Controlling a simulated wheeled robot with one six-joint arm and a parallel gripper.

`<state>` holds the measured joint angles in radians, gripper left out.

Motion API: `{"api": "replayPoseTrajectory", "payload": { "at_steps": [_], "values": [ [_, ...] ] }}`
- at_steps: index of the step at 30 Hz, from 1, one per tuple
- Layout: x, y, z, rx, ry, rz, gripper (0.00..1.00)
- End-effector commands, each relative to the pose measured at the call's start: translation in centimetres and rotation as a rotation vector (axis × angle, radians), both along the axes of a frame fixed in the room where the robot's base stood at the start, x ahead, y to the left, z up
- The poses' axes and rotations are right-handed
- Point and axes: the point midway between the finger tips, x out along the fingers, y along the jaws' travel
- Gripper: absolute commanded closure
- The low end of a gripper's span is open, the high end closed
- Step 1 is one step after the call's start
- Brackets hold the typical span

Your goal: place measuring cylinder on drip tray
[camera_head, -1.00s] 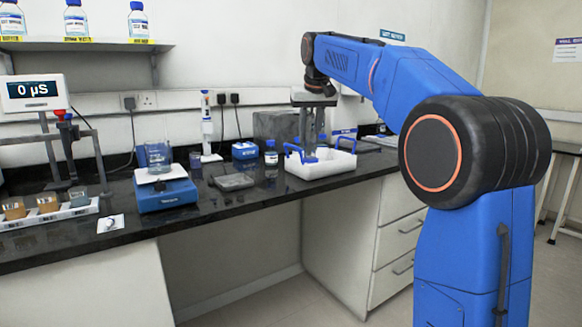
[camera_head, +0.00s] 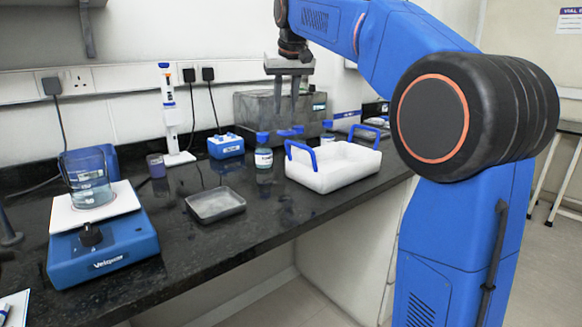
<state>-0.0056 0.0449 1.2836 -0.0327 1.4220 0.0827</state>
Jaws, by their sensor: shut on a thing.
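My gripper (camera_head: 288,100) hangs from my arm at the upper middle, fingers pointing down. It is shut on the measuring cylinder, whose body is mostly hidden between the fingers. A blue piece that looks like the cylinder's foot (camera_head: 290,131) shows just below the fingertips. It appears upright and in the air, above and left of the white crate's far rim in the picture. The drip tray (camera_head: 215,206), a shallow grey rectangular tray, lies empty on the black bench, lower left of my gripper.
A white crate (camera_head: 335,176) with blue handles stands right of the drip tray. A blue-capped bottle (camera_head: 264,156) stands between them, further back. A grey box (camera_head: 255,112) is behind. A blue stirrer (camera_head: 105,250) bearing a beaker (camera_head: 88,178) is at left.

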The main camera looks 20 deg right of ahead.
Motion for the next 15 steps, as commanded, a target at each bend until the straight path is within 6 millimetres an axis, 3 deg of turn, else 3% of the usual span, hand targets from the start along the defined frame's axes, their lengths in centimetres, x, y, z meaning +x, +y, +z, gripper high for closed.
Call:
{"api": "replayPoseTrajectory", "payload": {
  "at_steps": [9, 15],
  "values": [
    [-0.1, 0.0, -4.5, 0.000, 0.002, 0.000, 0.97],
    [0.0, 0.0, -6.4, 0.000, -0.001, 0.000, 0.97]
  ]
}}
